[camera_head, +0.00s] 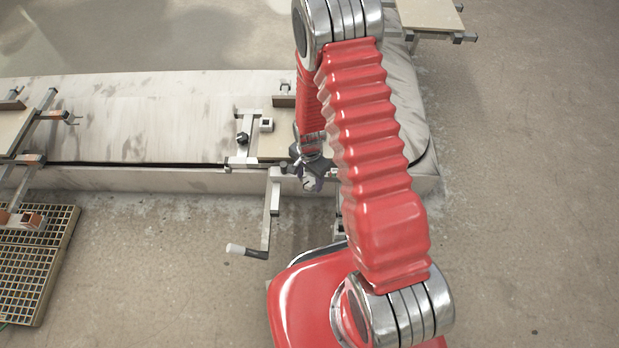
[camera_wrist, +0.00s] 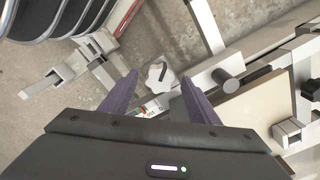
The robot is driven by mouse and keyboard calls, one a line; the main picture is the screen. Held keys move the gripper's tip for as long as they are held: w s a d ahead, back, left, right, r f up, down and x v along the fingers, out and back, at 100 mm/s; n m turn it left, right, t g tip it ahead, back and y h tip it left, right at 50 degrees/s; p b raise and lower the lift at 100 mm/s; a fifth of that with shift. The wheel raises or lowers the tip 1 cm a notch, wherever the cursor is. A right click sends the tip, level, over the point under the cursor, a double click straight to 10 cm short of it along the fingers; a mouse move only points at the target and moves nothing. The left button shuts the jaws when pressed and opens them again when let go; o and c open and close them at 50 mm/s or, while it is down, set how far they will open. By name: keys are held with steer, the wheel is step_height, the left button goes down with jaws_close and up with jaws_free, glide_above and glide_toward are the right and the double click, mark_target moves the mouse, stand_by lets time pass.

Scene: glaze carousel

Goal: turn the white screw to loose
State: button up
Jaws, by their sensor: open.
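The white screw (camera_wrist: 158,78), a lobed knob with a dark slot or mark across it, shows in the wrist view between and just beyond the tips of my two purple fingers. My gripper (camera_wrist: 157,84) is open, with one finger to each side of the screw. I cannot tell how deep the knob sits relative to the fingertips. A small label with green and red marks (camera_wrist: 151,108) lies just below the screw, partly hidden by my gripper. In the head view my gripper (camera_head: 311,170) is at the front edge of the pale bench, and my arm hides much around it.
The long pale bench (camera_head: 140,130) carries metal clamp frames and boards. A black knob (camera_head: 243,139) sits on a clamp left of my gripper. A slatted grate (camera_head: 35,265) lies at far left. Floor at right is clear.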

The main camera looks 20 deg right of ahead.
steer(key=shift+c, duration=0.5)
steer(key=c, duration=0.9)
steer(key=shift+c, duration=0.2)
